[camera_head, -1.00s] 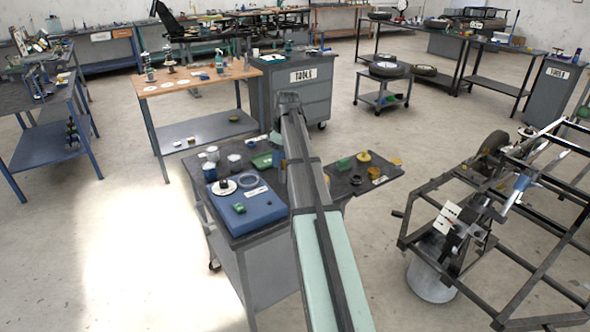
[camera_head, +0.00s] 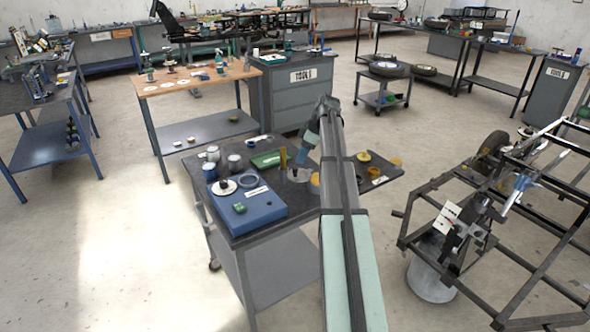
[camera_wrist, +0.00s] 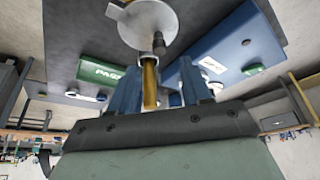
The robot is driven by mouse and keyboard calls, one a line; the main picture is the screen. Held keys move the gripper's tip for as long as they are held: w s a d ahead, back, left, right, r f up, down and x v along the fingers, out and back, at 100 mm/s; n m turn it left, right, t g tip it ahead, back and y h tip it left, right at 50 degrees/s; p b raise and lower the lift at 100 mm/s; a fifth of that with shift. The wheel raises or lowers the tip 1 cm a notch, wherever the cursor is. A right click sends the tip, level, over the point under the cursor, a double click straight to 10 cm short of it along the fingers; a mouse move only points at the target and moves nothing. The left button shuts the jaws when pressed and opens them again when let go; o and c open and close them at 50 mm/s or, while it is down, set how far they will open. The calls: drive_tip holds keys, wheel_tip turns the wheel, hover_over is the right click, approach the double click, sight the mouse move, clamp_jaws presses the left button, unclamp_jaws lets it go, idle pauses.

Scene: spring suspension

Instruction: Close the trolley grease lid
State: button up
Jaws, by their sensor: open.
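My gripper (camera_head: 297,163) points down over the right part of the trolley's dark top (camera_head: 272,232). In the wrist view its two blue fingers (camera_wrist: 157,68) are apart. A grey round disc with a dark knob (camera_wrist: 147,22) lies just beyond the fingertips; it looks like the grease lid, but I cannot tell for sure. A round grey rim shows under the gripper in the head view (camera_head: 299,175). A brass-coloured post (camera_wrist: 150,82) appears between the fingers in the wrist view; contact cannot be told. Whether the lid is open or shut is unclear.
A blue box (camera_head: 262,209) with a white disc and a green piece stands on the trolley's front left. A green case (camera_head: 266,159) and several grey jars stand behind it. Yellow parts (camera_head: 376,172) lie on the right side. A dark metal frame (camera_head: 500,225) stands farther right.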

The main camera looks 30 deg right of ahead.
sight(295, 168)
drive_tip(key=x, duration=0.7)
drive_tip(key=shift+w+f, duration=0.1)
drive_tip(key=shift+f, duration=0.3)
clamp_jaws()
idle(0.3)
